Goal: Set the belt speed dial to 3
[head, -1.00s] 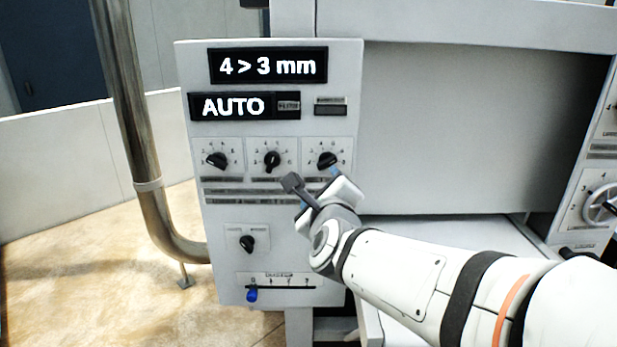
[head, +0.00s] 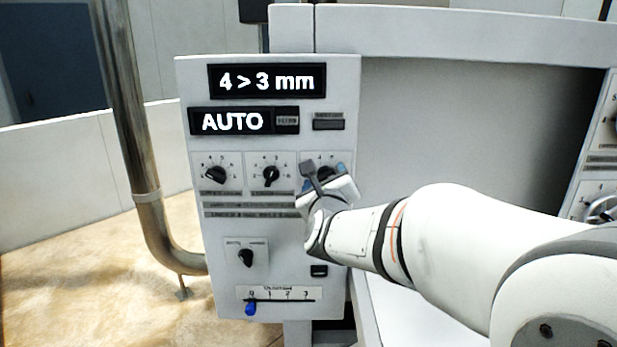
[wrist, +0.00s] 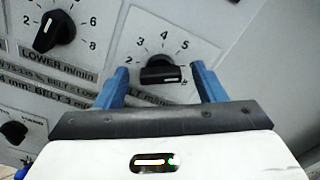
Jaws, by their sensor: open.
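My gripper (head: 324,176) is in front of the rightmost of three dials in the panel's upper row. In the wrist view its blue fingers (wrist: 160,70) are open, one on each side of that dial's black knob (wrist: 160,73), with a gap on both sides. Numbers 2 to 5 show around this dial; a mark at the lower right is partly hidden. The knob lies roughly crosswise with a white line toward its right end. The middle dial (head: 271,177) and left dial (head: 215,174) are untouched.
The panel (head: 220,285) has displays reading "4 > 3 mm" (head: 266,81) and "AUTO" (head: 232,121). Below are a small knob (head: 245,256), a black button (head: 319,271) and a slider with a blue handle (head: 251,308). A metal pipe (head: 130,120) stands at left.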

